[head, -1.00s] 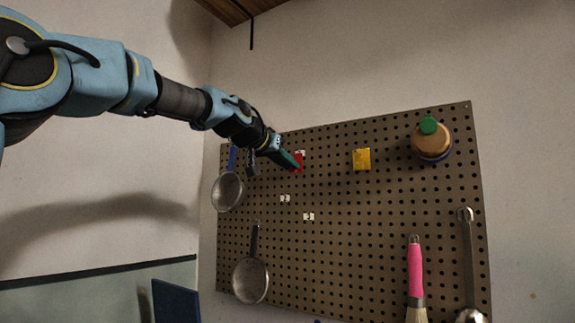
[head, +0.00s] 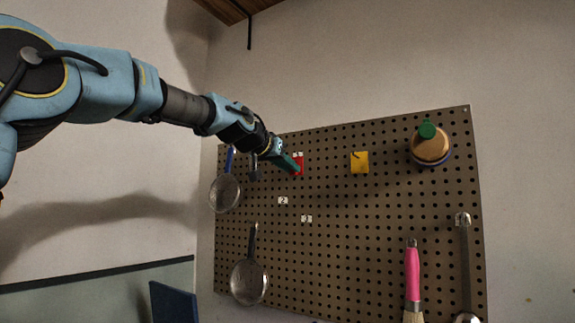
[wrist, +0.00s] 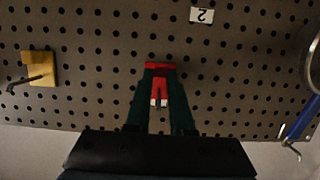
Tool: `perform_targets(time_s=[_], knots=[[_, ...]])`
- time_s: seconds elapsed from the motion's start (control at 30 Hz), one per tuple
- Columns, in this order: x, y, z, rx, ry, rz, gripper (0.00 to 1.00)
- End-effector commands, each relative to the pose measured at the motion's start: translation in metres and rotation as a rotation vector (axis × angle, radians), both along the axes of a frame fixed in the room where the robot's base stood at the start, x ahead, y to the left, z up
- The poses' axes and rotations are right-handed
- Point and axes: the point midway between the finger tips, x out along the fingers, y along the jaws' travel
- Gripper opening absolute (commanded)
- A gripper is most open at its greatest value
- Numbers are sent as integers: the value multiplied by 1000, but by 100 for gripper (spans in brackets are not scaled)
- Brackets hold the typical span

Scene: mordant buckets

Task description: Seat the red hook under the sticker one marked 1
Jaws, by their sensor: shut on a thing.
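The red hook (head: 299,166) is at the upper left part of the brown pegboard (head: 375,215). My gripper (head: 292,165) is shut on it, with dark green fingers. In the wrist view, which is turned upside down, the hook (wrist: 159,67) shows between and beyond the fingertips (wrist: 160,75). A small white sticker (head: 298,154) shows just above the hook in the head view; its number is too small to read. I cannot tell whether the hook's pegs are in the holes.
Sticker 2 (head: 283,201) and sticker 3 (head: 307,218) are lower on the board. A yellow hook (head: 360,162) is to the right. A blue-handled strainer (head: 226,192), a pan (head: 249,281), a pink brush (head: 413,270), a metal ladle (head: 465,260) and a green-topped round object (head: 430,146) hang around.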

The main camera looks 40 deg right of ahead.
Motion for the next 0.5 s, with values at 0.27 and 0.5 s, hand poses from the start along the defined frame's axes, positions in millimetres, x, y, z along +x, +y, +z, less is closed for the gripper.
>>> perform_targets(time_s=[0.27,0.5], knots=[[1,-5,0,0,0,-1,27],[1,-5,0,0,0,-1,54]])
